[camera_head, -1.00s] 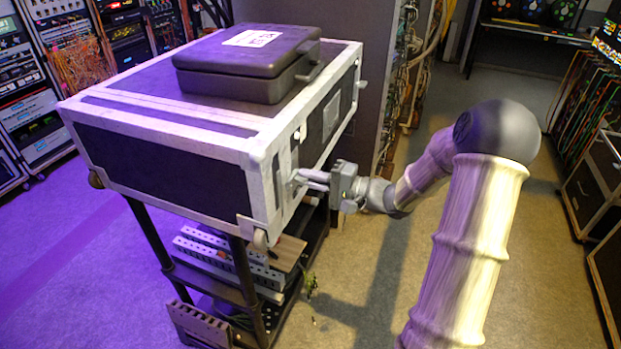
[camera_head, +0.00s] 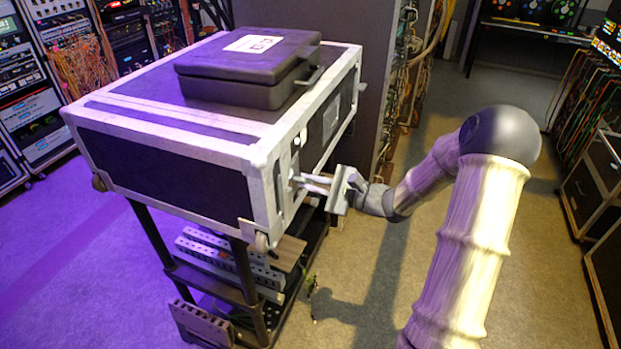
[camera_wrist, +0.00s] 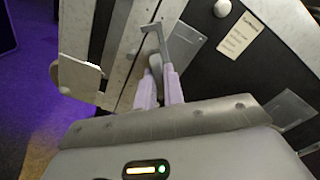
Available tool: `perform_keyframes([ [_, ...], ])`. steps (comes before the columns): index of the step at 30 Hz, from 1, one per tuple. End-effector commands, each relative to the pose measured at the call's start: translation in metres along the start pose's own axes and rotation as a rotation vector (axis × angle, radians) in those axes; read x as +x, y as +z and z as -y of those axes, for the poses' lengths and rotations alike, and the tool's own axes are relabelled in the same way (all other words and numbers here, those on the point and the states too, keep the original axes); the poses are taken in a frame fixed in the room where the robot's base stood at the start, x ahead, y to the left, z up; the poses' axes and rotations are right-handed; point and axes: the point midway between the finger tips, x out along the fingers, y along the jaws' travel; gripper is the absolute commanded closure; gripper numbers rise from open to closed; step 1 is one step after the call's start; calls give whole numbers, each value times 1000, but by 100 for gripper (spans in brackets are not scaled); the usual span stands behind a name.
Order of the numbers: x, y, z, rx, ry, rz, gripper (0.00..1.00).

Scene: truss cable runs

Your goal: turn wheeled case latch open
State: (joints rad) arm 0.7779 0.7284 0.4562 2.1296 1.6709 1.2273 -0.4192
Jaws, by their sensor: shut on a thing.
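The wheeled case (camera_head: 165,172) is black with pale metal edging and lies on top of a dark rack cart. Its latch (camera_head: 294,166) is on the right-hand side near the front corner; in the wrist view a grey latch plate (camera_wrist: 168,42) shows just beyond my fingers. My gripper (camera_head: 299,180) reaches the latch from the right, its fingers pointing at the case. In the wrist view the fingertips (camera_wrist: 159,76) are shut on a small rounded latch handle (camera_wrist: 155,64). The fingers hide much of the handle, so its exact angle is hard to tell.
A smaller dark box (camera_head: 248,70) with a white label lies on the case. A caster (camera_head: 262,241) shows at the case's lower front corner. Below, the cart (camera_head: 247,290) holds several grey strips. A tall cabinet stands behind. The floor (camera_head: 375,300) on the right is open.

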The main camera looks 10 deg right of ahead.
Motion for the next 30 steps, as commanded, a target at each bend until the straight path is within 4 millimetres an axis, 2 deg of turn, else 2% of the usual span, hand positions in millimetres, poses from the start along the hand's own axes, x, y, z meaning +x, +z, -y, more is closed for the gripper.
perform_keyframes([
  [18,-1,1,0,559,2,-4,100],
  [30,-1,-1,-1,717,1,-4,100],
])
